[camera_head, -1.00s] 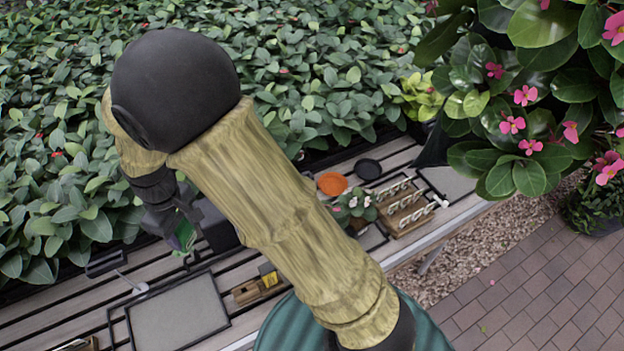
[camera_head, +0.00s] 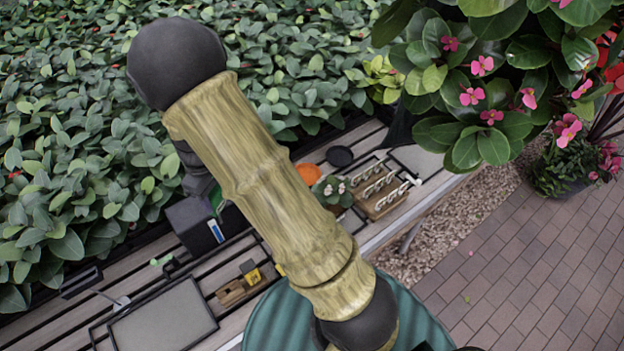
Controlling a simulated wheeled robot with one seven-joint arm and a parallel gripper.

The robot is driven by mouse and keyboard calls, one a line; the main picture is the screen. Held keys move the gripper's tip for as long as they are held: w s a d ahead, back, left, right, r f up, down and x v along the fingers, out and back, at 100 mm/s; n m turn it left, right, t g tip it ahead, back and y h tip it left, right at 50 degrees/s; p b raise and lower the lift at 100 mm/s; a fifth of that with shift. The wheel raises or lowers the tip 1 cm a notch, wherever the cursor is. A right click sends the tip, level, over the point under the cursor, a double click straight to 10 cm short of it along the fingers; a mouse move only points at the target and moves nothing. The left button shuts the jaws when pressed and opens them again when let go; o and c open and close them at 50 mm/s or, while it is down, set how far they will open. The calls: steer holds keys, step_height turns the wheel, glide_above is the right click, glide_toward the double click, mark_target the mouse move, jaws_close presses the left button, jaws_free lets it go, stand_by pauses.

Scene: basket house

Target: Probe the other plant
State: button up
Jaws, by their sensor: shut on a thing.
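My gripper (camera_head: 207,193) is a dark shape below the black elbow joint, mostly hidden behind my bamboo-coloured arm link. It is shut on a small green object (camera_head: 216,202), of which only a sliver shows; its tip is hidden. A small plant with pale flowers (camera_head: 333,190) stands on the slatted bench, right of my arm and apart from the gripper. A small green sprig (camera_head: 161,261) shows at the left part of the bench. I cannot tell which plant has been probed.
A grey-topped tray (camera_head: 165,325), a wooden block (camera_head: 231,293), a yellow item (camera_head: 253,276), a dark box (camera_head: 190,222), an orange dish (camera_head: 309,174), a black dish (camera_head: 339,156) and a wooden rack (camera_head: 383,192) occupy the bench. Pink-flowered foliage (camera_head: 495,145) overhangs at right. Brick paving (camera_head: 520,270) is clear.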

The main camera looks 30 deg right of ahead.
steer(key=d+f+m, duration=0.2)
steer(key=d+f, duration=0.1)
steer(key=d, duration=0.7)
steer(key=d+f+m, duration=0.1)
steer(key=d+f, duration=0.3)
steer(key=d, duration=0.6)
steer(key=s+d+f+m, duration=0.1)
steer(key=s+d+f, duration=0.1)
steer(key=d, duration=0.5)
steer(key=s+d+f+m, duration=0.1)
steer(key=s+d+f, duration=0.1)
steer(key=s+d, duration=0.3)
steer(key=d, duration=0.3)
steer(key=shift+d+f+m+g+h+b, duration=0.2)
steer(key=shift+m+g+h+b, duration=0.1)
steer(key=shift+g+b, duration=0.1)
steer(key=shift+f, duration=0.15)
steer(key=shift+f+b, duration=0.4)
steer(key=shift+f, duration=0.2)
steer(key=shift+s+a+b, duration=0.1)
steer(key=shift+s+b, duration=0.2)
steer(key=shift+w, duration=0.3)
